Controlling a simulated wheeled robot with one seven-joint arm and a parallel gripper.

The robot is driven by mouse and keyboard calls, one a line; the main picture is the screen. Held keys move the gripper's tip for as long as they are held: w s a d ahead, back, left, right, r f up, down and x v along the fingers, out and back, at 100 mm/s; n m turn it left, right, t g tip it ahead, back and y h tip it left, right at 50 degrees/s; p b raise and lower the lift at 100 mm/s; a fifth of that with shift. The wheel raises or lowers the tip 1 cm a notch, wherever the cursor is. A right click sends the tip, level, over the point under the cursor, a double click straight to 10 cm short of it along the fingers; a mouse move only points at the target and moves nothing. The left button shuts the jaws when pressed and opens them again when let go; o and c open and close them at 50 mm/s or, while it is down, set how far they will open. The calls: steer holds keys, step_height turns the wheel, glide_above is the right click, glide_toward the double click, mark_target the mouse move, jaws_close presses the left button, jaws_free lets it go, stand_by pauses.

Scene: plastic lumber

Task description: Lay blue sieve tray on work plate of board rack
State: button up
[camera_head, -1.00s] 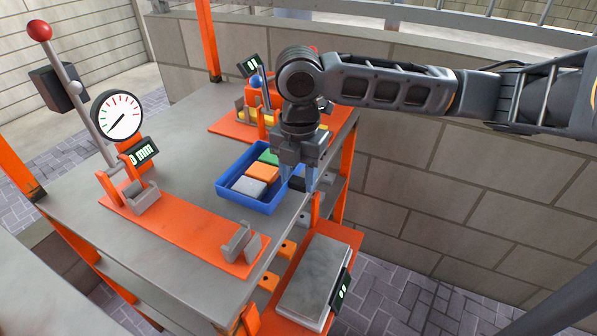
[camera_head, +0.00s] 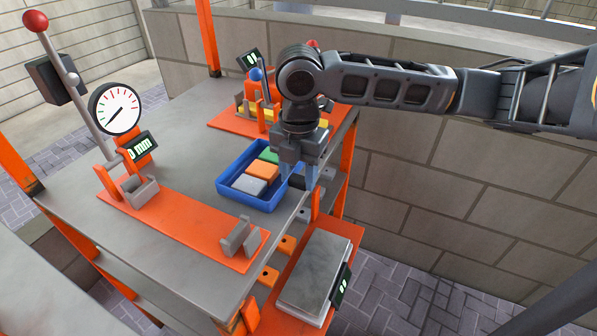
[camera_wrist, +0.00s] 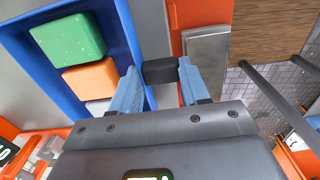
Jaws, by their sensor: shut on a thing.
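The blue tray (camera_head: 227,191) stands on the grey bench top (camera_head: 190,160) of the orange-posted rack, near its right edge. It holds green, orange and grey blocks, which hide most of its floor, so I cannot see sieve holes. In the wrist view the tray (camera_wrist: 60,75) lies at the left. A black block-shaped grip (camera_wrist: 160,71) sits against the tray's right wall; whether it is fixed to the wall is hard to tell. My gripper (camera_head: 305,176) points down and its blue fingers (camera_wrist: 157,80) are shut on this grip.
An orange strip (camera_head: 190,225) with grey holders and a round gauge (camera_head: 115,108) takes the front left of the bench. Another orange fixture (camera_head: 245,115) stands behind the tray. A grey-plated scale (camera_head: 315,270) sits lower right. Bare bench top lies left of the tray.

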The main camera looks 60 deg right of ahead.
steer(key=shift+f, duration=0.25)
steer(key=o, duration=1.3)
steer(key=shift+c, duration=0.2)
steer(key=shift+r, duration=3.9)
steer(key=shift+w+a, duration=0.1)
